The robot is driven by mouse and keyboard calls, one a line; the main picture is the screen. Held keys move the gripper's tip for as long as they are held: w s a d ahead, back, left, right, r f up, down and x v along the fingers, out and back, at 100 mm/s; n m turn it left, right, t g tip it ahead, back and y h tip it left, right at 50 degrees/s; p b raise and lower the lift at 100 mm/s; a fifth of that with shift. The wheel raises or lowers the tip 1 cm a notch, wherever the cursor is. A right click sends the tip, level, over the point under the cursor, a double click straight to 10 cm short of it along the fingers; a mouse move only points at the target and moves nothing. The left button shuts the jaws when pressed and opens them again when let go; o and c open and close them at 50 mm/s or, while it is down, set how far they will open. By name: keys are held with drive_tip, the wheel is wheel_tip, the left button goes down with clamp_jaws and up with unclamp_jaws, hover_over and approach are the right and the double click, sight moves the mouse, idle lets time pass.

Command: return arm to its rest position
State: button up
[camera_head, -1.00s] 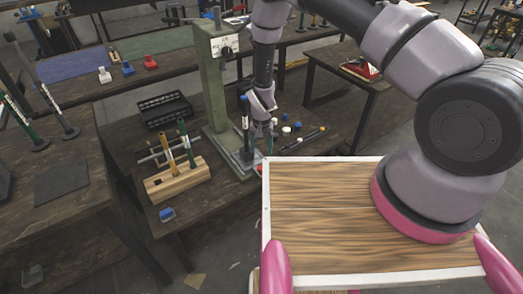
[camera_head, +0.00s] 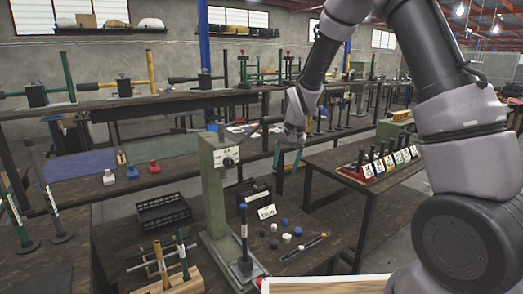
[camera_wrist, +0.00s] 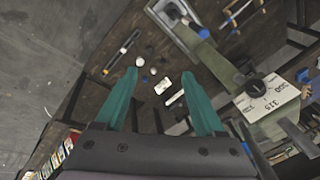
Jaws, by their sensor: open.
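My gripper (camera_head: 288,160) hangs in the air at the end of my arm, right of the green rivet press (camera_head: 213,180). Its teal fingers point down and are apart. In the wrist view my gripper (camera_wrist: 163,98) is open with nothing between its fingers. The press with its dial face also shows in the wrist view (camera_wrist: 268,95), to the right of the fingers. My arm rises from the lower right and bends at the top of the head view.
The dark work table (camera_head: 325,250) below holds small caps, a white label card (camera_head: 266,212), a black crate (camera_head: 163,214) and a wooden tool block (camera_head: 195,282). A side table with a row of numbered stands (camera_head: 385,160) is at right. The air around my gripper looks clear.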

drive_tip(key=s+d+r+t, duration=0.1)
drive_tip(key=s+d+r, duration=0.35)
drive_tip(key=r, duration=0.45)
drive_tip(key=s+d+r+t, duration=0.1)
drive_tip(key=s+d+r, duration=0.35)
drive_tip(key=r, duration=0.45)
drive_tip(key=s+d+r+t, duration=0.1)
drive_tip(key=s+d+r, duration=0.1)
drive_tip(key=s, duration=0.3)
drive_tip(key=s+d+r+t, duration=0.1)
drive_tip(key=s+d+r, duration=0.2)
drive_tip(key=s, duration=0.3)
drive_tip(key=s+d+r+m+t, duration=0.1)
drive_tip(key=s+d+r, duration=0.2)
drive_tip(key=s, duration=0.3)
drive_tip(key=shift+r, duration=0.2)
